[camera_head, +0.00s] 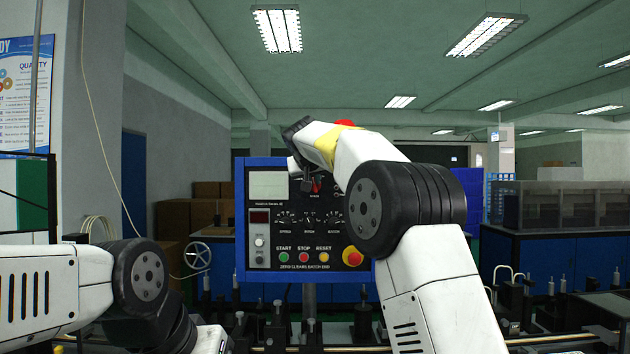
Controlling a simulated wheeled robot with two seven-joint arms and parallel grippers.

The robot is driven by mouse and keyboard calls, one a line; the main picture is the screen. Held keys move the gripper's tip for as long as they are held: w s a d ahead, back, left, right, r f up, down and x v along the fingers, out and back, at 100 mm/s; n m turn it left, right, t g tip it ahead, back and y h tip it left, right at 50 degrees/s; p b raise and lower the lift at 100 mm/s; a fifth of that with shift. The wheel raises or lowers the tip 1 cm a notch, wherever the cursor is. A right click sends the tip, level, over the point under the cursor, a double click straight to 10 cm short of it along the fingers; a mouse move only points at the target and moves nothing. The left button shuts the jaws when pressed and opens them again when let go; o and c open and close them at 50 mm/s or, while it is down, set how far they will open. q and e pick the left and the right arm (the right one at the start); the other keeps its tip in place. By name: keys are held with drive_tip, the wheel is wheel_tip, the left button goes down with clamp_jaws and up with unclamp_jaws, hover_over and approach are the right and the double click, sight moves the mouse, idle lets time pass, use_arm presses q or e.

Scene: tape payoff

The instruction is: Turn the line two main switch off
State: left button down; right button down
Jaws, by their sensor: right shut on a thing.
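A blue-framed control panel (241,225) with a dark face stands in the middle of the view. A small red switch (317,186) sits on its upper half, right of the pale screen. My right arm reaches up and across the panel's right side. My right gripper (308,184) is small and dark at the red switch, shut on it; its fingertips and the switch partly hide each other. I cannot read the switch's position. My left arm is at the lower left, and its gripper is not in view.
Green, red and yellow buttons (304,257) line the panel's bottom, beside a red emergency-stop knob (352,256). Three dials and a small red display (260,217) sit above. A handwheel (197,256) is left of the panel. Dark machine posts run along the bottom.

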drive_tip(key=shift+a+f+n+t+h, duration=0.15)
drive_tip(key=shift+a+n+h, duration=0.1)
drive_tip(key=shift+n+h, duration=0.7)
drive_tip(key=shift+a+f+n+t+h, duration=0.2)
drive_tip(key=shift+n+h, duration=0.25)
drive_tip(key=shift+n, duration=0.9)
drive_tip(key=c, duration=1.5)
unclamp_jaws()
drive_tip(key=shift+r, duration=0.1)
drive_tip(key=v, duration=0.8)
drive_tip(key=shift+w, duration=0.1)
